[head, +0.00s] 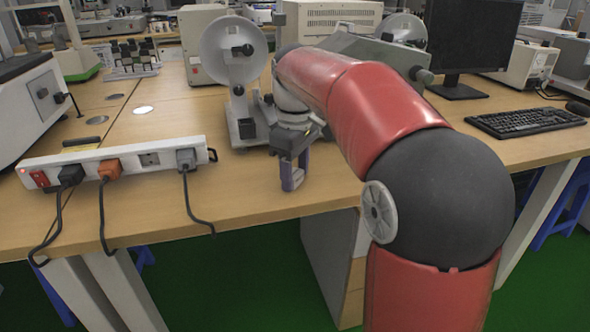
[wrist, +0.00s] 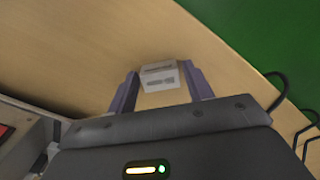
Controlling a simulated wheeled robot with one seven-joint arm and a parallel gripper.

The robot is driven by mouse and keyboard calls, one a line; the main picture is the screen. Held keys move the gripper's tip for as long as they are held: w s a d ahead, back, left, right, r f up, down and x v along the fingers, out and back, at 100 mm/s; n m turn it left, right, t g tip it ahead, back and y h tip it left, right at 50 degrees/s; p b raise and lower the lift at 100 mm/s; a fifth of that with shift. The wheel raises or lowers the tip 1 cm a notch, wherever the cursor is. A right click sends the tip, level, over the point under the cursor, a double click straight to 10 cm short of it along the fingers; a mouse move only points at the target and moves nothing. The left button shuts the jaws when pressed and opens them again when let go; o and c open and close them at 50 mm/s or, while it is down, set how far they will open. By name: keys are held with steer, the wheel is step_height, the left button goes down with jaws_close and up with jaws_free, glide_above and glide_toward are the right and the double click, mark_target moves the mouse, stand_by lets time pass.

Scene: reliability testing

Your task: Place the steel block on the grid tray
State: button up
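A small pale grey block with dark markings on its face (wrist: 160,77), which looks like the steel block, is on the wooden table in the wrist view. My gripper (wrist: 160,70) is open, with one purple-grey finger on each side of the block and a narrow gap to it. In the head view my gripper (head: 291,182) points down near the table's front edge; I cannot make out the block there. The grid tray (head: 131,73) seems to be the rack at the back left, with several dark blocks standing on it.
A white power strip (head: 130,163) with plugs and cords lies at the front left. A grey instrument with a round disc (head: 232,50) stands just behind my gripper. A monitor (head: 470,40) and keyboard (head: 525,120) are at the right.

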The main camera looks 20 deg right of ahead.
steer(key=shift+o, duration=0.8)
